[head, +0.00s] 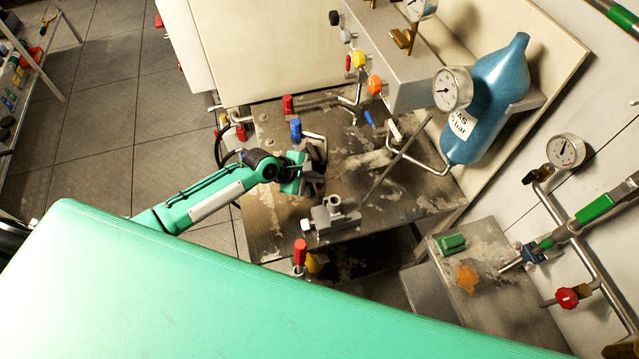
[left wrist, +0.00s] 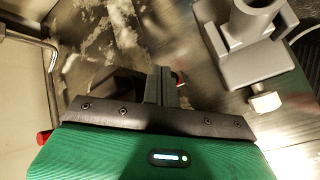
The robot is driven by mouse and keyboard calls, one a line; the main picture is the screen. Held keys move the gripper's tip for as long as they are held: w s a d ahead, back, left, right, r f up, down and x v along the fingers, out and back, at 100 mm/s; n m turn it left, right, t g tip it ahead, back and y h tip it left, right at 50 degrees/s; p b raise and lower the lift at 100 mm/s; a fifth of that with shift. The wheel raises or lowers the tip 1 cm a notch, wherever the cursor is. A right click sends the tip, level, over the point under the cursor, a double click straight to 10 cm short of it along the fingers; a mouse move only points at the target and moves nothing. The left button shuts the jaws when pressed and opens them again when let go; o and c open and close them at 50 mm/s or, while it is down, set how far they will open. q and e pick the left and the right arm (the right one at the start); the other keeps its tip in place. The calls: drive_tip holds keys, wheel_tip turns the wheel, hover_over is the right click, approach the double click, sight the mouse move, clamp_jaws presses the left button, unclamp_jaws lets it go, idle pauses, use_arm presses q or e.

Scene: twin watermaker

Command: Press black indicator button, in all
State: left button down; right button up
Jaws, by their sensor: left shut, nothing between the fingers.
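A small black button-like knob (head: 335,18) sticks out from the edge of the cream cabinet at the top of the head view; I cannot tell for sure that it is the black indicator button. My left gripper (head: 318,188) is over the worn metal bench top (head: 385,205), well below and apart from that knob. Its fingers also show in the left wrist view (left wrist: 161,84), shut together with nothing between them. The black knob does not show in the left wrist view. My right gripper is not in view.
A blue-capped valve (head: 295,129) and a grey clamp-like block (head: 335,217) stand close to my left gripper. Red (head: 288,104), yellow (head: 359,59) and orange (head: 374,84) knobs are nearby. A blue gas bottle (head: 490,95) with gauges is at right.

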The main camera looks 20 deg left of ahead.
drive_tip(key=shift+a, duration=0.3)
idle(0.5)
use_arm(q)
drive_tip(key=shift+f, duration=0.1)
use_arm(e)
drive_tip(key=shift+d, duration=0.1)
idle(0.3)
use_arm(q)
drive_tip(key=shift+f, duration=0.35)
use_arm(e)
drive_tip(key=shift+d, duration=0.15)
